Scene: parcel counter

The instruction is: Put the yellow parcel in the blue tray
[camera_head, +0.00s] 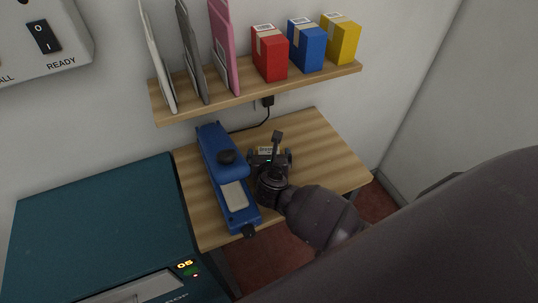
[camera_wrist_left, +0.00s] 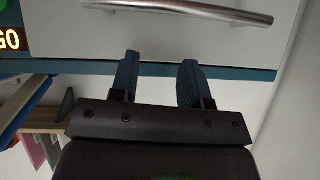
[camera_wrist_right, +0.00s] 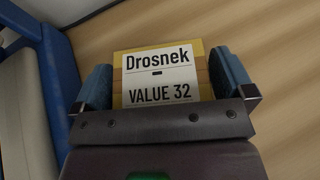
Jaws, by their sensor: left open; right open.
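A yellow parcel (camera_wrist_right: 160,78) with a white label reading "Drosnek" and "VALUE 32" lies on the wooden table (camera_head: 325,160). My right gripper (camera_head: 268,155) is over it, with its open blue fingers on either side in the right wrist view. I cannot tell whether the fingers touch it. In the head view the gripper mostly hides this parcel. My left gripper (camera_wrist_left: 160,82) is open and empty, in front of a white panel with a metal handle (camera_wrist_left: 190,10); it is outside the head view. I see no clear blue tray.
A blue machine (camera_head: 222,165) with a black knob and pale pad stands left of the right gripper. A wall shelf (camera_head: 260,88) holds upright envelopes and red (camera_head: 270,52), blue (camera_head: 306,45) and yellow (camera_head: 341,38) boxes. A teal cabinet (camera_head: 95,225) stands at left. The table's right side is clear.

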